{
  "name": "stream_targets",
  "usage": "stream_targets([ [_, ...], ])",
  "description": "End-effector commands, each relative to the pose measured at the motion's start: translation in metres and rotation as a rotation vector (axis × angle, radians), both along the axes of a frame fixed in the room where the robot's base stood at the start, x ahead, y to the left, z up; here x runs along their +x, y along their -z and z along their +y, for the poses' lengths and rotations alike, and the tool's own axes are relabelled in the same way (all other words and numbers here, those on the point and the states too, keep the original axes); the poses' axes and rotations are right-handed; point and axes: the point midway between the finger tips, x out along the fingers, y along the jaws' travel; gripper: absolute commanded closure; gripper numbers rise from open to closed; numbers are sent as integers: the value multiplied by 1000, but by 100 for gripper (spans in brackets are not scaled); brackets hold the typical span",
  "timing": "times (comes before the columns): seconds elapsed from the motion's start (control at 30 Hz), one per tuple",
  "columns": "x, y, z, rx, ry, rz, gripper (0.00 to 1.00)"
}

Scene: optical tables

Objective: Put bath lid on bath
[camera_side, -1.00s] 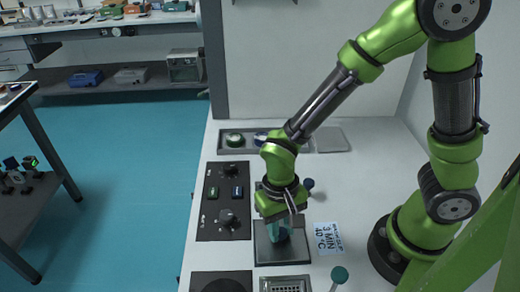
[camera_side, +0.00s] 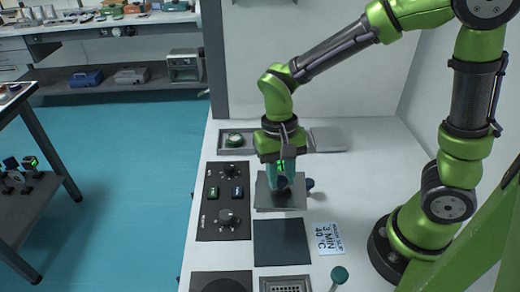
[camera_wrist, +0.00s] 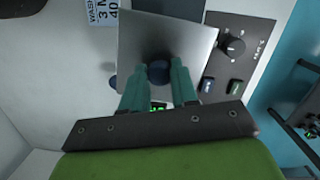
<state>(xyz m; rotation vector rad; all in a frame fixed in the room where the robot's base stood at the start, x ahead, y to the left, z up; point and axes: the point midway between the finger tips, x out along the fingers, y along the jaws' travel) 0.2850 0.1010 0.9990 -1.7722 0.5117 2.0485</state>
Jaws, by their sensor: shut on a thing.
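The bath lid (camera_side: 268,201) is a flat grey metal square with a dark blue round knob (camera_wrist: 158,73) on top. My gripper (camera_side: 282,181) points down with its teal fingers on either side of the knob and is shut on it. In the wrist view, my gripper (camera_wrist: 157,80) has the knob between its fingertips, with the lid (camera_wrist: 138,38) spread out below. The lid is over the bath's place, behind the dark square pad. The bath is hidden under the lid and gripper; I cannot tell whether they touch. A blue side knob (camera_side: 309,183) shows to the right.
The dark square pad (camera_side: 281,242) in front is bare. A black control panel (camera_side: 223,200) with dials and switches is on the left. A label card (camera_side: 328,238) lies on the right. A grey tray (camera_side: 234,140) with round items is behind. A green-topped handle (camera_side: 339,275) stands in front.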

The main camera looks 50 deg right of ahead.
Motion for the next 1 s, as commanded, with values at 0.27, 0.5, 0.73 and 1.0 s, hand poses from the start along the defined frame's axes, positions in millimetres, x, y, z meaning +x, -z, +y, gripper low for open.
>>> stream_targets([
  [0.27, 45, 6, -43, 11, -84, -23, 100],
  [0.5, 45, 16, -43, 14, -123, -24, 100],
  [0.73, 45, 39, -42, 14, -122, -23, 100],
  [1.0, 45, 63, -42, 14, -122, -25, 100],
])
